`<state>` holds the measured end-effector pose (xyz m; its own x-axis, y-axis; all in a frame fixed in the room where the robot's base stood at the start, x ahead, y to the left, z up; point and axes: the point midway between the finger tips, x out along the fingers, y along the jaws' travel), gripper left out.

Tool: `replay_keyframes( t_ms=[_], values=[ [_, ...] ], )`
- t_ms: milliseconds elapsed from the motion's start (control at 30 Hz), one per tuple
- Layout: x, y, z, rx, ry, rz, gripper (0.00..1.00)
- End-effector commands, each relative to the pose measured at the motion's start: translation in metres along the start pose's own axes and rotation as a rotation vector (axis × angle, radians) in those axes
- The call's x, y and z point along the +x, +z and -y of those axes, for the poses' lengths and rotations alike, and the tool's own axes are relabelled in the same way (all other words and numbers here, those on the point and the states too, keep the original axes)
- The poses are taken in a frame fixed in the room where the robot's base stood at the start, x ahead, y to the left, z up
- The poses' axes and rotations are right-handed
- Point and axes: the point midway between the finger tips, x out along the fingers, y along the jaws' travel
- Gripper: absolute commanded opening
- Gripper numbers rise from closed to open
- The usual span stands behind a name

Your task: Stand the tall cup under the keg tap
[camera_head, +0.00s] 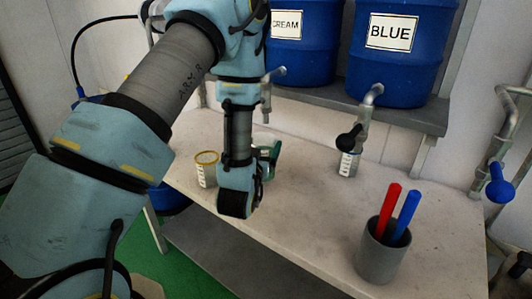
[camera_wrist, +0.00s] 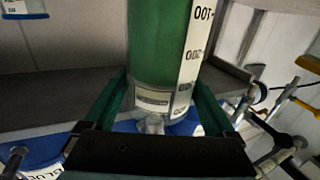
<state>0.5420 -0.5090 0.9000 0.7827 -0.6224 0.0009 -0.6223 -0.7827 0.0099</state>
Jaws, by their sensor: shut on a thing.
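The tall cup (camera_wrist: 158,45) fills the middle of the wrist view, green with a white number scale along its side. My gripper (camera_wrist: 158,95) is shut on it, one green finger on each side. In the head view my gripper (camera_head: 268,158) is over the back of the bench, and my wrist hides most of the cup. The tap (camera_head: 267,92) under the CREAM keg (camera_head: 303,45) hangs behind and above it.
A clear cup with a yellow rim (camera_head: 206,170) stands left of my gripper. A grey holder (camera_head: 381,255) with a red and a blue stick stands at the front right of the bench (camera_head: 310,215). Another tap with a blue handle (camera_head: 499,185) is at the right edge. The bench middle is clear.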

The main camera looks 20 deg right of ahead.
Motion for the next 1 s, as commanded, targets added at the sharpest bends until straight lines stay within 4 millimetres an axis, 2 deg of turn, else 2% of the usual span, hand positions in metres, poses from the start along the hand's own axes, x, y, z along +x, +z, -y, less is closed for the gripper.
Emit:
replay_keyframes(
  t_ms=[100,333,600,1000],
  values=[
    [0.018,-0.004,0.0,0.0,0.0,-0.003,0.02],
    [0.037,-0.004,0.001,0.0,-0.001,-0.002,0.02],
    [0.036,0.028,0.001,-0.001,0.0,0.0,0.02],
    [0.036,0.035,0.001,-0.001,0.0,-0.002,0.02]
  ],
)
